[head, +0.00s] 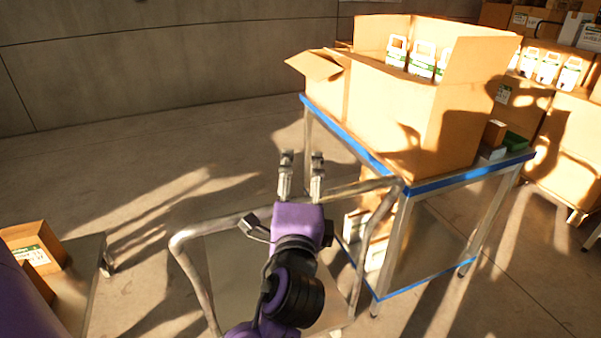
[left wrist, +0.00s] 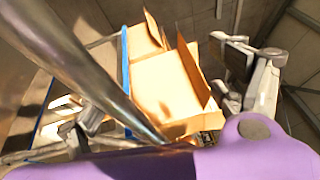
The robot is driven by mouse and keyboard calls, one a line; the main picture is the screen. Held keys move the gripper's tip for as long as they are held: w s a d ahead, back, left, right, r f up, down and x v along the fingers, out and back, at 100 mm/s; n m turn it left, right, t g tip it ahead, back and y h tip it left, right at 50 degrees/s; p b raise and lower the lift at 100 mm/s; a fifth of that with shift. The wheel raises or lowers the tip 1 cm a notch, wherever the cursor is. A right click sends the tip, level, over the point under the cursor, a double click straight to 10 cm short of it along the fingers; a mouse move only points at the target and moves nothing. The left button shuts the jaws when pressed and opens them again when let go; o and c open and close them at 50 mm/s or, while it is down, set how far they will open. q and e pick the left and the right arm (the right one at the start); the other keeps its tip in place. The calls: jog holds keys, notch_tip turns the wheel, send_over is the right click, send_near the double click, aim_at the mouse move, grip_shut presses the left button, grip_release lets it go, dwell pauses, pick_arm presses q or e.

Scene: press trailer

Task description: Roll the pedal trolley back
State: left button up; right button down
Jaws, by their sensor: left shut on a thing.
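The trolley (head: 184,254) shows in the head view as a bent, shiny tubular handle above a flat metal deck (head: 228,268). My left gripper (head: 302,170) is at the top bar of this handle, with its purple wrist above the deck. It is shut on the handle bar; the fingers hide part of the grip. In the left wrist view, the handle tube (left wrist: 85,65) runs diagonally in front of the camera, between the fingers. My right gripper is not in view.
A blue-edged metal table (head: 453,184) stands close on the right, bearing large open cartons (head: 455,115). More cartons (head: 565,150) stand at the far right. A metal surface with small boxes (head: 30,248) is at the left. The floor (head: 150,160) toward the back wall is clear.

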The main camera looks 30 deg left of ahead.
pick_arm(q)
jog(key=shift+s+d+r, duration=0.3)
jog(key=shift+s+r, duration=0.3)
jog(key=shift+s, duration=0.3)
jog(key=shift+c, duration=1.2)
jog(key=shift+v, duration=0.95)
jog(key=shift+s+d+f+b, duration=0.2)
jog(key=shift+s+d+b, duration=0.15)
jog(key=shift+s, duration=0.1)
jog(key=shift+c, duration=0.2)
jog(key=v, duration=0.2)
jog(key=shift+s+d+r, duration=0.15)
jog(key=shift+s+r, duration=0.05)
jog(key=shift+s, duration=0.15)
jog(key=c, duration=0.4)
jog(key=shift+w+f, duration=0.1)
jog(key=shift+f, duration=0.35)
jog(key=shift+c, duration=0.2)
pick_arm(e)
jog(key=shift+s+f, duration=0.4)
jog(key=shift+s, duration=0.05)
